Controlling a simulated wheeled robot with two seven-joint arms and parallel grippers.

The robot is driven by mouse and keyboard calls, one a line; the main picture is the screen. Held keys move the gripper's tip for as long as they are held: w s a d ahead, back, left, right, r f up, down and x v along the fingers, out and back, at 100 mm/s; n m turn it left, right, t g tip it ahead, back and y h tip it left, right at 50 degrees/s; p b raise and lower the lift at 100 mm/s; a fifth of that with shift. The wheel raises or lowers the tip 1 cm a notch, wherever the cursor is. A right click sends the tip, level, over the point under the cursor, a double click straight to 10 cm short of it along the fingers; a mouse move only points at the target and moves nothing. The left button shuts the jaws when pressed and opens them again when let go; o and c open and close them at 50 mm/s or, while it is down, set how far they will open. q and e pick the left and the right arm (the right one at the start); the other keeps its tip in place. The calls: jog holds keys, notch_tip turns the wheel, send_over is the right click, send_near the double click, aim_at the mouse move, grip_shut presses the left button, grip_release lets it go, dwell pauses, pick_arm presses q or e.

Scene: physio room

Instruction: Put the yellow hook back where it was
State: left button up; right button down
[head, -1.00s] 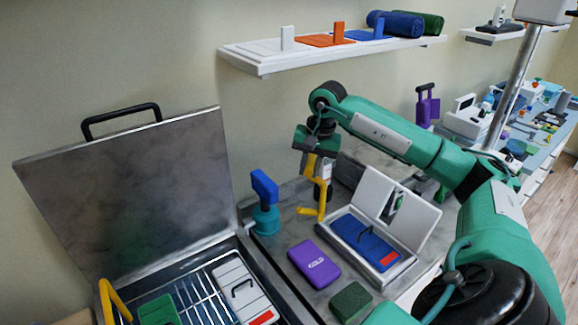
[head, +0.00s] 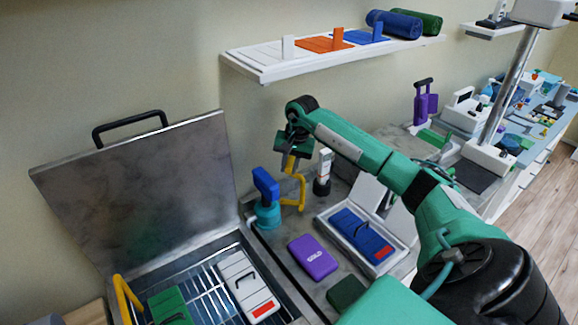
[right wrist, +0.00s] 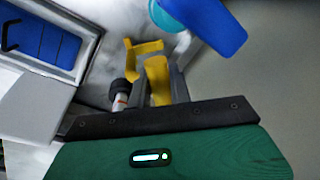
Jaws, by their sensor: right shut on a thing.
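My right gripper (head: 291,158) points down over the grey counter, between the open metal case and the open white box, and is shut on the yellow hook. The yellow hook (head: 301,190) hangs below the jaws, its lower bend just right of a teal bottle with a blue head (head: 265,190). In the right wrist view the hook (right wrist: 157,80) lies between the fingers, with the bottle's blue part (right wrist: 217,25) beyond it. I cannot tell whether the hook touches the counter. My left gripper is not in view.
The open metal case (head: 140,185) has a tall lid and a rack with a white box (head: 245,287) and green box. A small white-and-black device (head: 323,172) stands behind the open white box (head: 385,268). A purple box (head: 313,257) lies in front. A shelf (head: 262,70) hangs above.

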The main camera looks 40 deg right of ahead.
jog(key=shift+w+f+p, duration=0.15)
jog(key=shift+f+p, duration=0.4)
jog(key=shift+f, duration=0.05)
jog(key=shift+d+f, duration=0.1)
jog(key=shift+f, duration=0.1)
jog(key=shift+f, duration=0.2)
jog(key=c, duration=1.3)
grip_release()
jog(key=shift+r, duration=0.1)
